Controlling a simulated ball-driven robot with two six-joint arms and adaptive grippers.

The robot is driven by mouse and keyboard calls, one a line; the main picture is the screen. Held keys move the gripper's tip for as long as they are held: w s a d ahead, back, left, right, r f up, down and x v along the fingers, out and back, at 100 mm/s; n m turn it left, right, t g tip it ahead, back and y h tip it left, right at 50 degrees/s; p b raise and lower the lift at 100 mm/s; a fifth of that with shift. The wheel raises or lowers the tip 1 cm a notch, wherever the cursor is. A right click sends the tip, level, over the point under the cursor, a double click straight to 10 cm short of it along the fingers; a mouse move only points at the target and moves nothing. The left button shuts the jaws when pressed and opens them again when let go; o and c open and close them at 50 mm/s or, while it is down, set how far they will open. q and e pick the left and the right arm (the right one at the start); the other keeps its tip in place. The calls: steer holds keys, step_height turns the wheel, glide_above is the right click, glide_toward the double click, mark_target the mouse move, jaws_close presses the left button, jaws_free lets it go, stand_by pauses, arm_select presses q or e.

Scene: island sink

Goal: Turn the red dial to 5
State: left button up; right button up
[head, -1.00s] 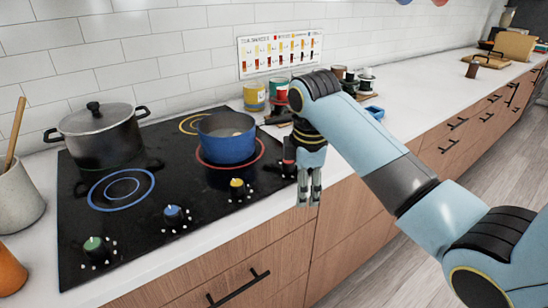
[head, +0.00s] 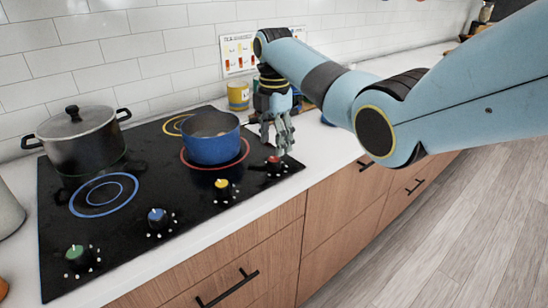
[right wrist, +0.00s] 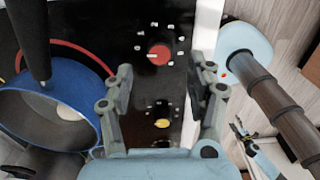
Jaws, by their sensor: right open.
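The red dial (head: 273,164) is the last knob on the right of the black cooktop's front row. In the right wrist view the red dial (right wrist: 159,53) shows from above, with white marks around it. My right gripper (head: 278,140) is open and empty over the dial, its fingers pointing down. In the right wrist view its two fingers (right wrist: 165,80) stand apart on either side, with the dial in the gap and no visible contact. The dial's pointer is too small to read.
The blue pot (head: 212,146) stands on the red-ringed burner, left of my right gripper. Yellow (head: 222,187), blue (head: 157,216) and green (head: 75,253) dials line the front. A lidded grey pot (head: 82,140) stands at the left. Counter beyond the cooktop's front edge is clear.

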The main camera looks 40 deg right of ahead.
mark_target(274, 159)
step_height(274, 159, down, 6)
steer(key=shift+r, duration=0.2)
steer(key=c, duration=1.1)
